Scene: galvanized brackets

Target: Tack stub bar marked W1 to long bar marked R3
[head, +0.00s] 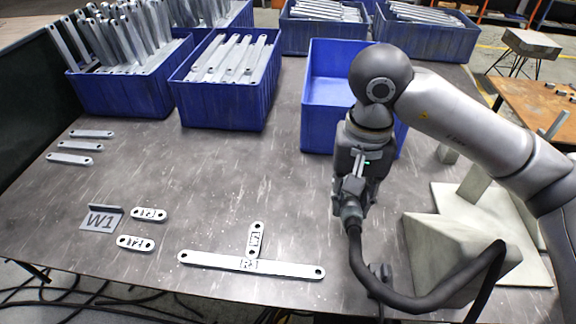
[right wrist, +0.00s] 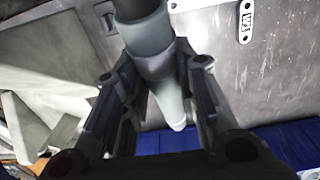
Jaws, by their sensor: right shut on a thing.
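The long bar (head: 210,261) lies flat near the front edge of the table, with a dark mark at its middle that I cannot read surely. The stub bar marked W1 (head: 257,230) stands off it at a right angle, its near end at or over the bar's middle. The stub also shows in the right wrist view (right wrist: 245,22), its W1 mark legible. My right gripper (head: 354,192) is shut on a grey welding torch (right wrist: 158,60), to the right of the bars and apart from them. The torch's hose loops down and right. My left gripper is not in view.
Two marked stubs (head: 149,215) (head: 135,243) lie beside a W1 sign (head: 101,218). Several plain bars (head: 70,158) lie further back. Blue bins (head: 225,108) line the back; one (head: 325,140) looks empty. A grey stand (head: 450,245) is at right. The table's middle is clear.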

